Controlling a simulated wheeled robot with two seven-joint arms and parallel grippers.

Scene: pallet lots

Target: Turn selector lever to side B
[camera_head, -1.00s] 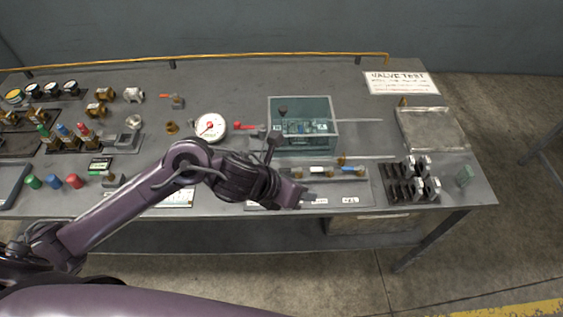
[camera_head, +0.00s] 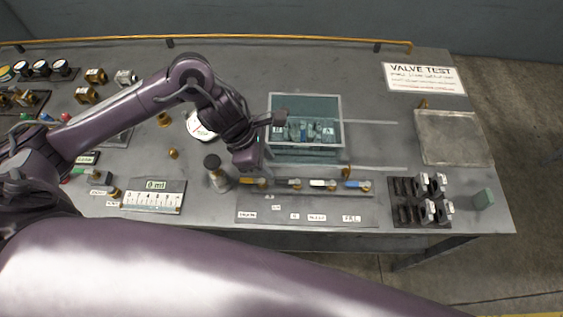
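A teal box (camera_head: 334,106) with an open-looking top stands on the bench. Small white labels show at its left and right, but I cannot read them surely. The dark-knobbed lever at its left side is not clearly visible now; my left wrist covers that area. My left gripper (camera_head: 250,170) hangs in front of the box's left front corner, pointing down, beside the row of coloured handles. Its fingertips are too small and dark to tell whether they are open. Nothing is visibly held. My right gripper is out of view.
A black-topped metal cylinder (camera_head: 218,178) stands just left of the gripper. Several coloured handles line a front strip (camera_head: 300,205). A white gauge (camera_head: 199,124) is partly behind my arm. A black rack (camera_head: 412,214) and a shallow metal tray (camera_head: 453,115) are on the right.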

